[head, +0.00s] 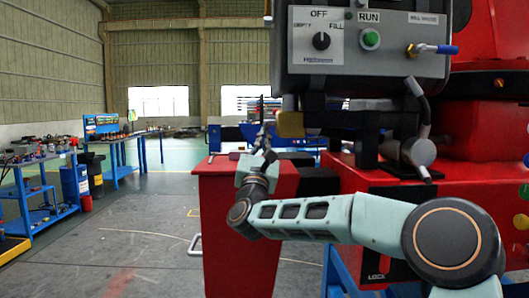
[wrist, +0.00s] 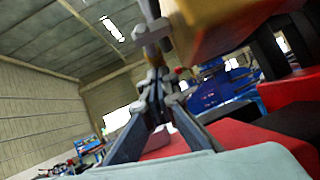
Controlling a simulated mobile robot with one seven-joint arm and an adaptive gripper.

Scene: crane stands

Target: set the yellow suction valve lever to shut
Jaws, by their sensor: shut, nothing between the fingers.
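A yellow block-like part (head: 290,124) hangs just under the grey control box and is probably the valve lever's grip. In the wrist view a large yellow part (wrist: 215,28) fills the upper right, cut off by the top edge. My gripper (head: 262,108) points upward, just left of the yellow part in the head view. In the wrist view my gripper (wrist: 156,78) is shut and empty, below and left of the yellow part. A grey metal piece (wrist: 152,38) stands right above the fingertips. I cannot tell whether the fingers touch it. The lever's pivot is not clear.
The grey control box (head: 365,45) has a black knob, a green button and a blue-tipped toggle. A red cabinet (head: 240,215) stands below my gripper, and red machinery (head: 490,130) fills the right. Blue workbenches (head: 40,195) stand at left; the floor between is clear.

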